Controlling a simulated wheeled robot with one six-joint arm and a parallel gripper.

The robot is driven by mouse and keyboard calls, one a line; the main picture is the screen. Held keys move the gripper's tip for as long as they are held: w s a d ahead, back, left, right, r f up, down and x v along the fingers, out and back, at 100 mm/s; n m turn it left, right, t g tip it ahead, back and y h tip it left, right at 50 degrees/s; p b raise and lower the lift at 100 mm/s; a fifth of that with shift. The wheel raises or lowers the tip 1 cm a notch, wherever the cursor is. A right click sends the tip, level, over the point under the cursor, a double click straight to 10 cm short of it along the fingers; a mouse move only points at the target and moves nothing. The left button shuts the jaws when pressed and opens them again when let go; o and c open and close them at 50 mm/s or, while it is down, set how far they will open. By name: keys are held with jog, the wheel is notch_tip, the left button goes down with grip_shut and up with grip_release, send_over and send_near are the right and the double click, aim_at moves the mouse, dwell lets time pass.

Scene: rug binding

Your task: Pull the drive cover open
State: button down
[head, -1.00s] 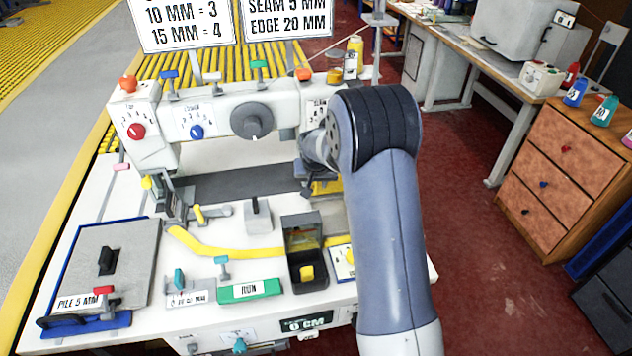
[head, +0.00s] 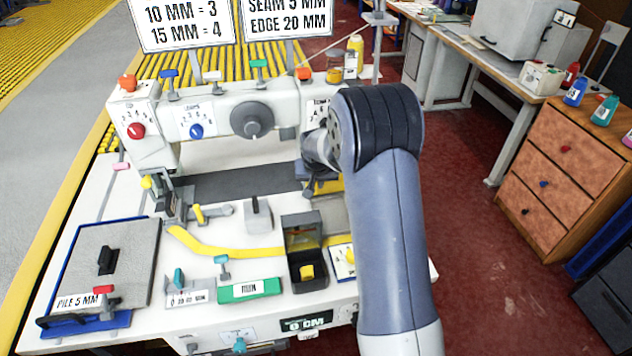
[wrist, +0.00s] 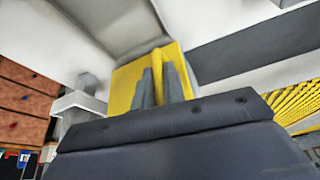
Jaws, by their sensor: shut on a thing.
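The yellow drive cover (wrist: 125,82) fills the middle of the wrist view, set against pale machine surfaces. In the head view only a small yellow part of it (head: 331,186) shows beside my arm, at the right end of the machine. My gripper (wrist: 160,84) has its two grey fingers close together on a raised yellow ridge of the cover, and is shut on it. In the head view my gripper (head: 316,184) is partly hidden by my own wrist. My arm hides most of the cover there, so how far it stands open is unclear.
A small open black box (head: 305,268), a green RUN plate (head: 250,289) and a yellow strip (head: 215,247) lie left of my arm. A wooden drawer unit (head: 560,170) stands right, across open red floor.

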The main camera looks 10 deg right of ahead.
jog(key=s+d+n+g+y+b, duration=0.2)
jog(key=s+d+n+b, duration=0.1)
jog(key=d+n, duration=0.5)
jog(key=s+d+n+g+y+b, duration=0.1)
jog(key=s+d+n+y+b, duration=0.2)
jog(key=d+n+b, duration=0.3)
jog(key=shift+s+d+n+g, duration=0.15)
jog(key=shift+d+n+g, duration=0.25)
jog(key=shift+d+n, duration=1.35)
jog(key=shift+a+n, duration=0.35)
jog(key=c, duration=1.5)
grip_release()
